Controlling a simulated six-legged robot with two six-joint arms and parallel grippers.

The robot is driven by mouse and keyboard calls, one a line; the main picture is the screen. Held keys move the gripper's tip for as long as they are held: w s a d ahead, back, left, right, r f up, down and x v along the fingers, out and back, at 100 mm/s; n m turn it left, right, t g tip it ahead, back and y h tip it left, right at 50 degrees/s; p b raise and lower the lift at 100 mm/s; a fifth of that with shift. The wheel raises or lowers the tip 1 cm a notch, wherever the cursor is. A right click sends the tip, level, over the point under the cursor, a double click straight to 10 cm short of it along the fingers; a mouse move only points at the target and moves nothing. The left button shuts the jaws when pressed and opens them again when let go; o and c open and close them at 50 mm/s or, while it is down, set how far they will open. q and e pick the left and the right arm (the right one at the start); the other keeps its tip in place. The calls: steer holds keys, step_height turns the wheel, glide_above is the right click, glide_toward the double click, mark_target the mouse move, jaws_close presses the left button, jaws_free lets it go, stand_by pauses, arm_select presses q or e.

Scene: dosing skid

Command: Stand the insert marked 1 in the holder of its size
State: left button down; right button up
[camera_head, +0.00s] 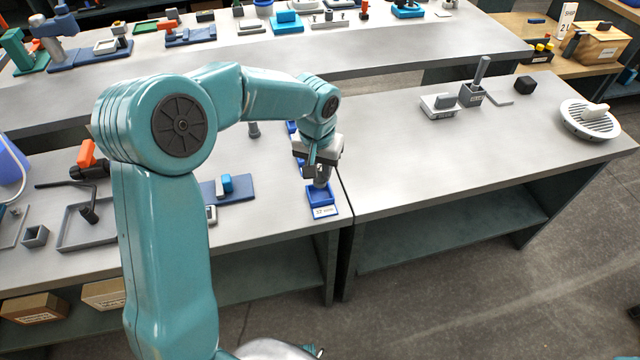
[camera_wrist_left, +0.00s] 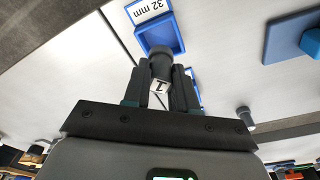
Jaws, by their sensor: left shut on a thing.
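My left gripper (camera_head: 322,178) is shut on a dark grey cylindrical insert (camera_wrist_left: 160,62), which carries a white tag marked 1 between the fingers in the left wrist view. The insert points down at a blue holder (camera_head: 322,196) at the front right corner of the left bench. The holder also shows in the left wrist view (camera_wrist_left: 172,36) with a label reading 32 mm. The insert's lower end overlaps the holder in both views; I cannot tell how deep it sits. Another blue holder (camera_head: 292,127) is partly hidden behind my left wrist. My right gripper is not in view.
A grey cylindrical piece (camera_head: 254,130) stands behind my forearm. A blue block on a dark blue plate (camera_head: 240,190) lies left of the holder. A narrow gap separates this bench from the right bench (camera_head: 430,165), whose near part is clear.

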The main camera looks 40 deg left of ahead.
mark_target(320, 181)
arm_select(q)
step_height(320, 181, down, 5)
steer(key=shift+f, duration=0.1)
stand_by(0.3)
steer(key=shift+f+b, duration=0.1)
steer(key=shift+b, duration=0.3)
steer(key=c, duration=0.9)
jaws_free()
steer(key=shift+r+p, duration=0.3)
steer(key=shift+r, duration=0.15)
step_height(320, 181, up, 12)
steer(key=s, duration=0.1)
steer(key=shift+s+d+f+p, duration=0.15)
steer(key=shift+d+f+p, duration=0.1)
steer(key=shift+p, duration=0.2)
